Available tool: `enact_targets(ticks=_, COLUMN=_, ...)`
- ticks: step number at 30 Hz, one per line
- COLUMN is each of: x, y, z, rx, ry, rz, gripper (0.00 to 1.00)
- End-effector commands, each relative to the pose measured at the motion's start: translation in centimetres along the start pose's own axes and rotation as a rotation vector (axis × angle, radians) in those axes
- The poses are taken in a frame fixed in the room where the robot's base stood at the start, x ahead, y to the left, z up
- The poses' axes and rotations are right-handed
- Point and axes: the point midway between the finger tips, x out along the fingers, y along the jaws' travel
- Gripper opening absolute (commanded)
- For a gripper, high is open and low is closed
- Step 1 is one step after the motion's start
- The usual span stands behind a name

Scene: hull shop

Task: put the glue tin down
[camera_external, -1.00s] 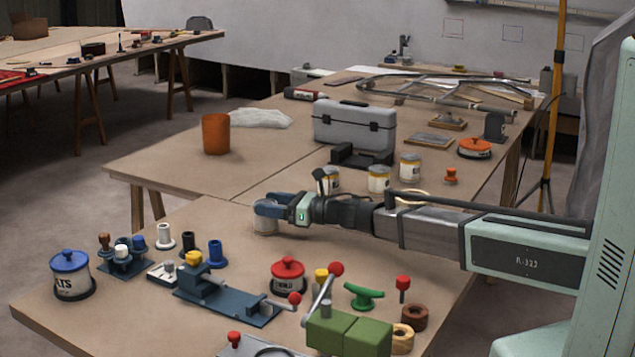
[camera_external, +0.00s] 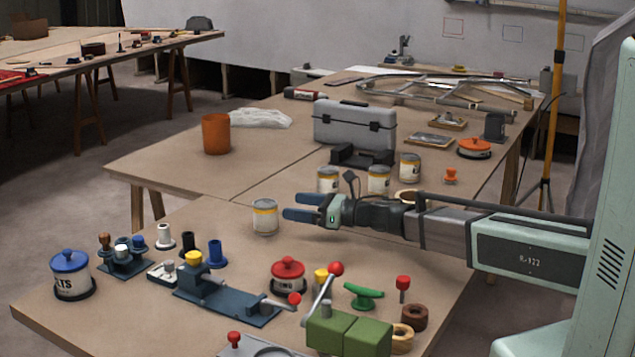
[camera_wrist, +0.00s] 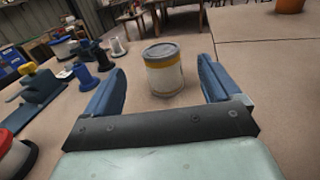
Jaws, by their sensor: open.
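A tin with a grey lid, a yellow band and a pale label (camera_external: 265,217) stands upright on the near table (camera_external: 215,212). My gripper (camera_external: 296,206) is just to its right in the external view, apart from it, with nothing between its blue fingers. The tin also shows in the wrist view (camera_wrist: 163,70), ahead of the spread fingertips of my gripper (camera_wrist: 160,80). Similar tins (camera_external: 328,180) (camera_external: 378,180) (camera_external: 410,167) stand farther back, near the grey toolbox (camera_external: 352,124). I cannot read the labels.
Left of the tin are spools (camera_external: 188,242) and a blue fixture (camera_external: 228,300). A red-lidded pot (camera_external: 288,275) and a green block (camera_external: 348,335) are nearer the front. An orange cup (camera_external: 216,134) stands on the far table. The tabletop around the tin is clear.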

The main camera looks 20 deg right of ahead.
Motion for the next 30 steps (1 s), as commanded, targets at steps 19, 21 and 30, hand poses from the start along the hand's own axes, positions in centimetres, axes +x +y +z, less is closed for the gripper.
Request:
enact_targets(ticks=19, x=-4.7, y=0.0, z=0.0, rx=0.0, ry=0.0, rz=0.002, gripper=0.9)
enact_targets(ticks=21, x=-4.7, y=0.0, z=0.0, rx=0.0, ry=0.0, rz=0.002, gripper=0.9)
enact_targets(ticks=30, x=-5.0, y=-0.7, z=0.1, rx=0.016, ry=-0.002, rz=-0.014, gripper=0.9)
